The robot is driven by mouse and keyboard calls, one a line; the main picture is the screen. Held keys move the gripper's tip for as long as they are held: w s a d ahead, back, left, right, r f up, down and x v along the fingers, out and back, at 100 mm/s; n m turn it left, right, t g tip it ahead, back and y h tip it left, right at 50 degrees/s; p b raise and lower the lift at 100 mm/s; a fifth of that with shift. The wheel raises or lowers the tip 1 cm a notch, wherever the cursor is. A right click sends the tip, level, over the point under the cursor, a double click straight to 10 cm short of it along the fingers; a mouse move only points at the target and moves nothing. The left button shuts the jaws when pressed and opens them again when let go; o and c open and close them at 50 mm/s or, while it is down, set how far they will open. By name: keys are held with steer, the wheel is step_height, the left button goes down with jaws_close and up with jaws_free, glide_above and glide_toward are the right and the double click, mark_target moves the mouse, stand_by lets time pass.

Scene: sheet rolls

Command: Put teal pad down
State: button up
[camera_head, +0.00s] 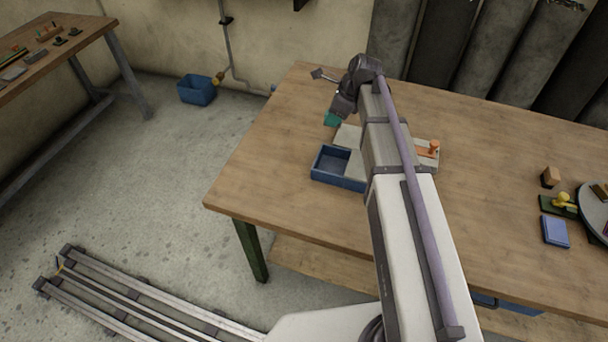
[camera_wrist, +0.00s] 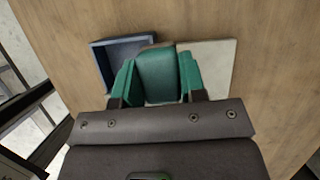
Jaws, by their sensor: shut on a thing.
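The teal pad (camera_wrist: 157,78) is a blocky piece held between the fingers of my gripper (camera_wrist: 157,88) in the wrist view. A brownish edge shows along its far end. Teal faces flank it on both sides, where the fingers are. In the head view only a small teal patch (camera_head: 331,118) shows below my wrist, near the table's far left part; my arm hides the rest. I cannot tell whether the pad touches the surface below. A blue open tray (camera_head: 325,177) and a pale flat board (camera_head: 347,137) lie close by.
In the wrist view the blue tray (camera_wrist: 97,58) lies left of the pad and the pale board (camera_wrist: 212,62) right. An orange-handled stamp (camera_head: 432,148) stands right of my arm. A blue pad (camera_head: 555,232) and round tray (camera_head: 597,205) are far right. The table's left part (camera_head: 270,150) is clear.

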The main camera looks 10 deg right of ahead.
steer(key=b, duration=0.1)
glide_above(328, 170)
steer(key=d, duration=0.2)
steer(key=f, duration=0.1)
steer(key=shift+m, duration=0.3)
steer(key=f+b, duration=1)
steer(key=f, duration=0.1)
steer(key=shift+s+a, duration=0.25)
steer(key=shift+a, duration=0.05)
steer(key=shift+r, duration=0.3)
steer(key=shift+f, duration=0.15)
steer(key=o, duration=0.6)
steer(key=shift+o, duration=0.2)
